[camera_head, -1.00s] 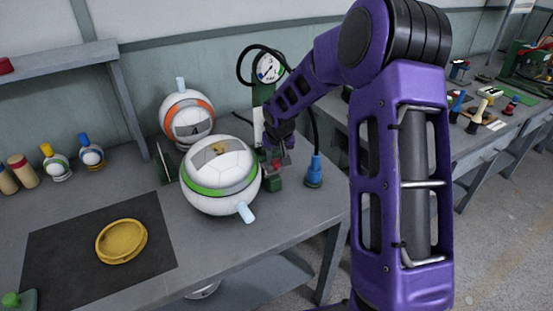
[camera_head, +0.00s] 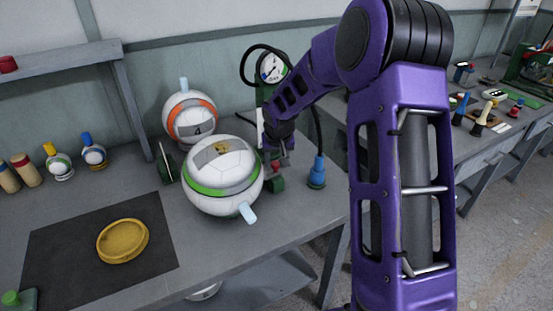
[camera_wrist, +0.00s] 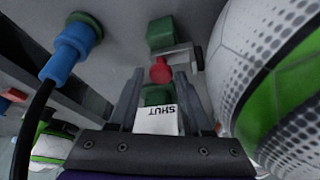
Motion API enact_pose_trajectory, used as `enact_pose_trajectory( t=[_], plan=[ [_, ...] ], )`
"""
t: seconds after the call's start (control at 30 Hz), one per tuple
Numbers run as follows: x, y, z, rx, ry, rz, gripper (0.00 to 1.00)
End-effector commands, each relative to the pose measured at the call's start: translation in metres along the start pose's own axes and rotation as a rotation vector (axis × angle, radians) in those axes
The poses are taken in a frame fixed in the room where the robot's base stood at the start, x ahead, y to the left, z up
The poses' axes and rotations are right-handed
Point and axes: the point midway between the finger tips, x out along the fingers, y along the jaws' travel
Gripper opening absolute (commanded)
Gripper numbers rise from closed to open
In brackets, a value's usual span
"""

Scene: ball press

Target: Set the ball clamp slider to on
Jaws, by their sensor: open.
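The ball clamp appears as a green block (camera_head: 275,185) beside the white ball with a green band (camera_head: 222,195). In the wrist view it shows a green end block (camera_wrist: 163,33), a red knob (camera_wrist: 160,70) and a white label (camera_wrist: 157,118) reading SHUT, upside down. I take the red knob for the slider's handle. My gripper (camera_wrist: 158,84) is open, its two fingers on either side of the knob's near side. I cannot tell if they touch it. In the head view my gripper (camera_head: 277,153) points down right of the ball, partly hiding the clamp.
A blue fitting with a black hose (camera_head: 316,174) stands to the right. A pressure gauge (camera_head: 271,68) rises behind. An orange-banded ball (camera_head: 190,120) sits behind left. A yellow dish (camera_head: 122,241) lies on the dark mat (camera_head: 60,262). The bench front edge is close.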

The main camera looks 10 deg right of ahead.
Motion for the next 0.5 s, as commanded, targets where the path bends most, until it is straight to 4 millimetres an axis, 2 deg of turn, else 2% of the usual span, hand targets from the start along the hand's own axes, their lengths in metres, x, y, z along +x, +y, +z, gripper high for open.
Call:
enact_pose_trajectory(
  t=[0.13,0.23,0.5],
  plan=[
    [-0.009,0.0,-0.001,0.002,0.002,0.0,0.49],
    [-0.025,0.001,-0.002,0.0,0.003,0.001,0.49],
    [-0.091,0.0,-0.002,0.001,0.005,0.001,0.49]
  ],
)
